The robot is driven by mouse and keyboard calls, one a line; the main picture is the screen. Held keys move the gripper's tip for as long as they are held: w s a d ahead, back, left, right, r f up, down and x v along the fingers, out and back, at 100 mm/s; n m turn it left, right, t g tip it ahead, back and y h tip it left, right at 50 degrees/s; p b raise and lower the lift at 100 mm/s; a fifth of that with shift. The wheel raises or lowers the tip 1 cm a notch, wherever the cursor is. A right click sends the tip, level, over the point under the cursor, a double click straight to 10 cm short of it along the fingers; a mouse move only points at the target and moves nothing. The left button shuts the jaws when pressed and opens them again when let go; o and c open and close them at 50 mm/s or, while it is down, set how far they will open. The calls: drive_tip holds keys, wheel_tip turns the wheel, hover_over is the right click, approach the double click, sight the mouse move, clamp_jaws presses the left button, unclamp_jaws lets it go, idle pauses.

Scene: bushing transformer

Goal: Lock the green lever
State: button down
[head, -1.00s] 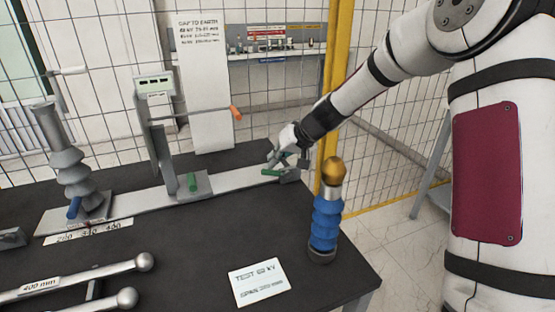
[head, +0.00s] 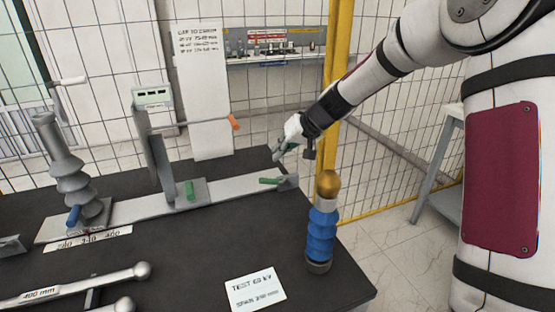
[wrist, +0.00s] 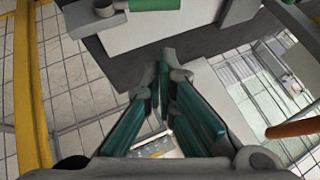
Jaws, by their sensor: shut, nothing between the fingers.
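One green lever (head: 270,181) lies nearly flat along the right end of the grey rail, beside a small grey block. The task line does not tell these two apart. My gripper (head: 280,153) is shut and empty, above and behind the right end of the rail, apart from the flat lever. In the wrist view its teal fingers (wrist: 162,85) come together at the tips. A green lever (wrist: 152,4) shows there at the top edge, cut off by the frame.
A blue insulator with a brass ball (head: 321,235) stands at the table's right, near my arm. An orange-tipped rod (head: 234,123) juts from the middle stand. A grey ribbed insulator (head: 70,170) stands at the left. A yellow post (head: 335,80) and mesh fence lie behind.

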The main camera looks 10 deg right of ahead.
drive_tip(key=v, duration=0.8)
drive_tip(key=shift+a+r, duration=0.2)
drive_tip(key=shift+a, duration=0.15)
drive_tip(key=shift+s, duration=0.15)
